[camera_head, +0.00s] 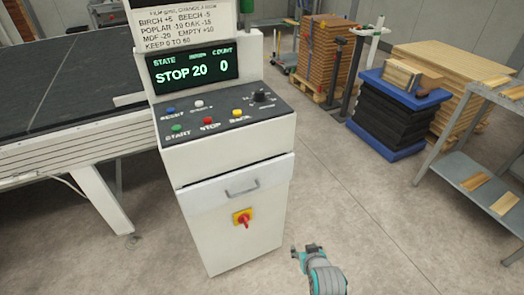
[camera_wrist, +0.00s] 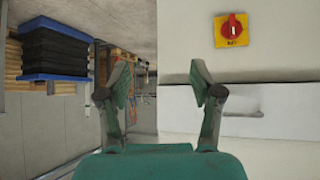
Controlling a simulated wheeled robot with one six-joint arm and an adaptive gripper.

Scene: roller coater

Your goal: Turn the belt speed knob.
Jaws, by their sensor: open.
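The belt speed knob appears to be the black dial (camera_head: 262,96) at the right of the sloped control panel (camera_head: 220,112) on the white console. Its label is too small to read. My gripper (camera_head: 302,250) is low at the right of the console, well below the panel and apart from it. In the wrist view my gripper (camera_wrist: 159,85) is open with nothing between its fingers. The wrist view is upside down and shows the red rotary switch (camera_wrist: 231,29) on its yellow plate, which is also on the console front (camera_head: 243,218). The dial is not in the wrist view.
The display (camera_head: 193,70) reads STOP, 20 and 0. Coloured buttons sit left of the dial. A drawer handle (camera_head: 242,190) juts from the console front. The conveyor (camera_head: 60,90) stands left, a blue-and-black stack (camera_head: 388,120) and shelf (camera_head: 470,150) right. The floor between is clear.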

